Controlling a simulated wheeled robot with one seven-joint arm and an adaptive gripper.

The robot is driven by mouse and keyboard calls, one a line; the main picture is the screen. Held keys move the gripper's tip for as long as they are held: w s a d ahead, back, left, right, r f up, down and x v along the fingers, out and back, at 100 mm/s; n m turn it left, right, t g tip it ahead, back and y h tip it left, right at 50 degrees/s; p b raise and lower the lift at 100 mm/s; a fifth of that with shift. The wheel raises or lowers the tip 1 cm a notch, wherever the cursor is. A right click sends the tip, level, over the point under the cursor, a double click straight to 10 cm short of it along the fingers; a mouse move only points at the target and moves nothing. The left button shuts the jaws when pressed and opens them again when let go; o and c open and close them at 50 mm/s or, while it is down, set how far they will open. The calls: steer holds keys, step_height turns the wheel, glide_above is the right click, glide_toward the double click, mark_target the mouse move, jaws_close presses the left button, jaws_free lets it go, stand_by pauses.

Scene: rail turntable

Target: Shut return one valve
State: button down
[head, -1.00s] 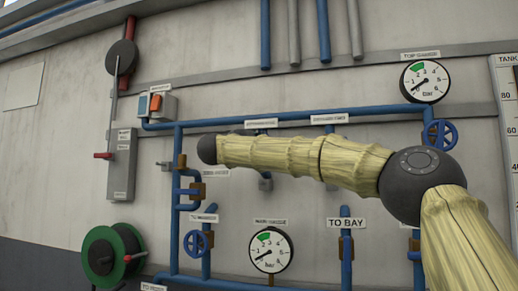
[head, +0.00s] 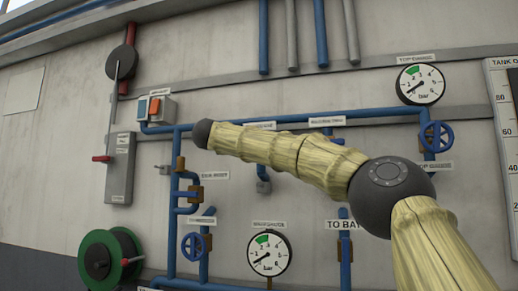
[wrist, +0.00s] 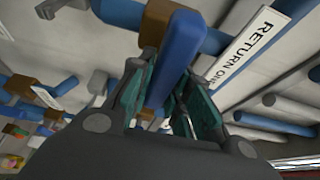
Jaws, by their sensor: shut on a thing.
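In the wrist view, the return one valve shows as a blue lever (wrist: 181,55) on a brown valve body (wrist: 160,24). A white plate reading RETURN ONE (wrist: 245,47) is just to its right. My gripper (wrist: 172,82) has its teal-padded fingers on either side of the blue lever and is shut on it. The lever's lower end is hidden between the fingers. In the head view my arm crosses in front of the pipework, and neither my gripper nor this valve can be made out there.
In the head view, blue pipes (head: 285,116), a top gauge (head: 420,84), a lower gauge (head: 269,254) and blue handwheels (head: 436,136) are fixed to the wall. A green hose reel (head: 108,256) is at lower left. A red-handled lever box (head: 119,168) stands left of the pipes.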

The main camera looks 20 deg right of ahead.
steer(key=shift+f, duration=0.15)
steer(key=c, duration=1.3)
jaws_free()
steer(key=v, duration=1.2)
